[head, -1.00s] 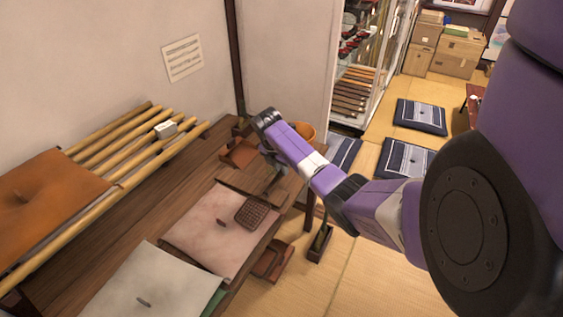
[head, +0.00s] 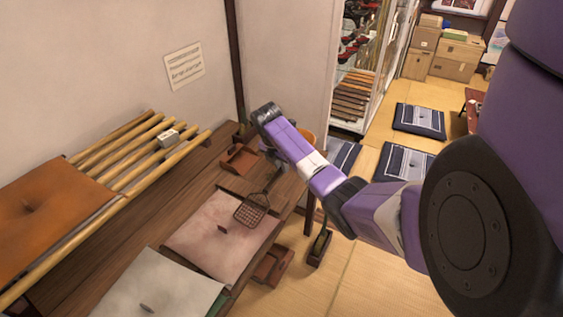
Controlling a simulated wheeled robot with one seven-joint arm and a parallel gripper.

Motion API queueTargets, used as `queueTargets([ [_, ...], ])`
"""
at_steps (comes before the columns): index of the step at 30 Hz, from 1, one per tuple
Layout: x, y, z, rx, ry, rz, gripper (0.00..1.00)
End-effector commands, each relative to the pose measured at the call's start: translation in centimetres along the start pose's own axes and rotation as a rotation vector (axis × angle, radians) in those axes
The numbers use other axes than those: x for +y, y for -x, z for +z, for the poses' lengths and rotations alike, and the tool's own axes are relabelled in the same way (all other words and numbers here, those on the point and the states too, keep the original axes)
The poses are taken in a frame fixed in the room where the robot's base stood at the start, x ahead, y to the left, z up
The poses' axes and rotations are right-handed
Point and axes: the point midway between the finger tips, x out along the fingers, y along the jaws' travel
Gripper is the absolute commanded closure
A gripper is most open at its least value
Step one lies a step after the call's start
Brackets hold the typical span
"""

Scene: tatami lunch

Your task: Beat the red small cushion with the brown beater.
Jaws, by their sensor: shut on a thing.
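The brown beater (head: 251,210) has a lattice head and a thin dark handle. My gripper (head: 275,163) is shut on the handle, though my arm partly hides the fingers. The beater's head hangs tilted over the far right part of a pale pinkish-red cushion (head: 205,243). I cannot tell whether the head touches it. This cushion lies flat on the dark wooden bench, with a dark tuft in its middle. It is the reddest of the cushions on the bench, but looks faded or dusty.
A pale grey cushion (head: 155,285) lies nearer on the bench. Small wooden trays (head: 240,160) stand at the bench's far end. Open tatami (head: 370,270) lies to the right.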

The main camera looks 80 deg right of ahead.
Motion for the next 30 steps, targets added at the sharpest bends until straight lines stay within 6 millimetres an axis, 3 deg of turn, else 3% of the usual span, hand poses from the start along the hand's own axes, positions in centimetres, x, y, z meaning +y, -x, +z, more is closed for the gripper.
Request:
queueTargets([
  [1,0.0,-2.6,-0.9,0.003,0.002,-0.002,1.00],
  [4,0.0,-5.4,-1.8,0.002,0.003,-0.001,1.00],
  [22,0.1,3.8,1.2,-0.001,0.000,0.004,1.00],
  [30,0.0,4.2,1.3,0.000,0.001,0.001,1.00],
])
